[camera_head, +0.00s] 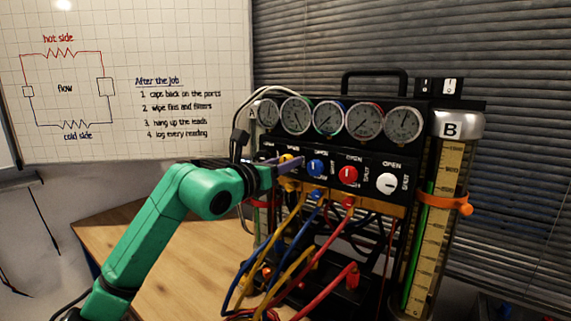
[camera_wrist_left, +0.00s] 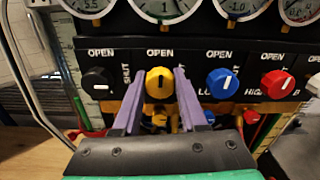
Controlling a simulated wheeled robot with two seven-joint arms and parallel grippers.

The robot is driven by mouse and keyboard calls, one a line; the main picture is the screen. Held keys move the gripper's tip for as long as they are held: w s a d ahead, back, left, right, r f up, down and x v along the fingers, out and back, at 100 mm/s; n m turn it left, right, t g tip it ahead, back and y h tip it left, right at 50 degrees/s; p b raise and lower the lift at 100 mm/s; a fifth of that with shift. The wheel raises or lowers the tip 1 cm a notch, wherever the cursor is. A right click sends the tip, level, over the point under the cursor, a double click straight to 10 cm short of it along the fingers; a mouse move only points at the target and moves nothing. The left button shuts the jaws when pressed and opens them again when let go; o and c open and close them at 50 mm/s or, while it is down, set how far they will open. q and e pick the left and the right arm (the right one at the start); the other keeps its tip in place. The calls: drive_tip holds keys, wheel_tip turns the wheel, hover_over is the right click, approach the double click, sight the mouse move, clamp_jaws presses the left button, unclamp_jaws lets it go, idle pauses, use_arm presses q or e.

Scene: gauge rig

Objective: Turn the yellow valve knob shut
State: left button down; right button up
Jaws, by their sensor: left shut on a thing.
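The yellow valve knob (camera_wrist_left: 160,83) sits on the black panel of the gauge rig, under an "OPEN" label, and its dark mark points about upright. My left gripper (camera_wrist_left: 161,92) has its purple fingers on both sides of the knob and is shut on it. In the head view the left gripper (camera_head: 284,167) reaches the panel from the left, and its fingers partly hide the yellow knob (camera_head: 289,159). My right gripper is in neither view.
Blue (camera_head: 316,168), red (camera_head: 348,176) and white (camera_head: 386,183) knobs sit right of the yellow one; a black knob (camera_wrist_left: 97,80) is left of it. Gauges (camera_head: 328,118) line the top. Coloured hoses (camera_head: 300,235) hang below. Cylinder B (camera_head: 440,200) stands right.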

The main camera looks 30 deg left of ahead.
use_arm(q)
drive_tip(key=m+b, duration=0.1)
drive_tip(key=m, duration=0.2)
drive_tip(key=m+b, duration=0.1)
drive_tip(key=m, duration=0.8)
drive_tip(key=shift+m, duration=0.3)
drive_tip(key=m, duration=0.4)
drive_tip(key=shift+d+m, duration=0.1)
drive_tip(key=shift+m, duration=0.3)
drive_tip(key=shift+f, duration=0.1)
drive_tip(key=shift+c, duration=2.2)
unclamp_jaws()
